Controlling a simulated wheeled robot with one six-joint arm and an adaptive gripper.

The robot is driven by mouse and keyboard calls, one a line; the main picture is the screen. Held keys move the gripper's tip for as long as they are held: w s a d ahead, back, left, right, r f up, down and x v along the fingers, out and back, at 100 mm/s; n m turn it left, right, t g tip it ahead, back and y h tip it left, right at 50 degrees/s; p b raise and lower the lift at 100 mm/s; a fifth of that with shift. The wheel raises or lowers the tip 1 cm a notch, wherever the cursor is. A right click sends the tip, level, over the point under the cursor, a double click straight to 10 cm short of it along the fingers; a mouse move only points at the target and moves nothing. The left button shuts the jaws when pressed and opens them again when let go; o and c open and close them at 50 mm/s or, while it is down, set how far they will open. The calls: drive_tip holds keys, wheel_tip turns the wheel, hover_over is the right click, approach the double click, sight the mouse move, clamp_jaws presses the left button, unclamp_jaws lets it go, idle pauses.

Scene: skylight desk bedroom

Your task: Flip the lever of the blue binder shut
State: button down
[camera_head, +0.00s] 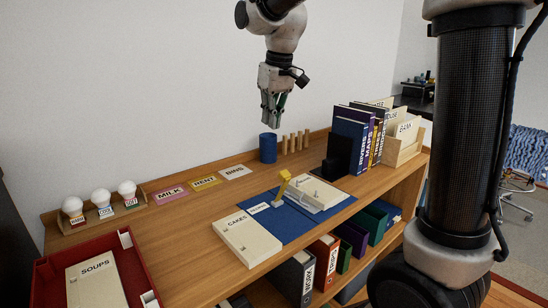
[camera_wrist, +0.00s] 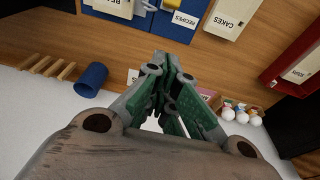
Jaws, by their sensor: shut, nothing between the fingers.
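The blue binder (camera_head: 287,226) lies open and flat on the wooden desk, with a RECIPES label on its left part. Its yellow lever (camera_head: 284,184) stands up at a tilt near the middle. A cream stack (camera_head: 320,193) lies on the binder's right part. In the wrist view, the binder (camera_wrist: 183,31) and part of the yellow lever (camera_wrist: 149,6) show at the top edge, partly cut off. My gripper (camera_head: 271,122) is shut and empty, pointing down in the air above the back of the desk, well clear of the binder. Its green-and-grey fingers (camera_wrist: 165,75) show in the wrist view.
A cream CAKES block (camera_head: 246,240) lies against the binder's left side. A blue cup (camera_head: 268,148) and wooden pegs (camera_head: 295,141) stand behind. Upright books (camera_head: 350,145) are at right, a red tray (camera_head: 128,262) at left. Desk between label cards and binder is clear.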

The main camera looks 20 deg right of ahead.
wheel_tip(320, 180, down, 12)
drive_tip(key=s, duration=0.1)
drive_tip(key=shift+s+d+r, duration=0.25)
drive_tip(key=shift+s+d, duration=0.05)
drive_tip(key=shift+d, duration=0.05)
drive_tip(key=shift+d, duration=0.1)
idle(0.4)
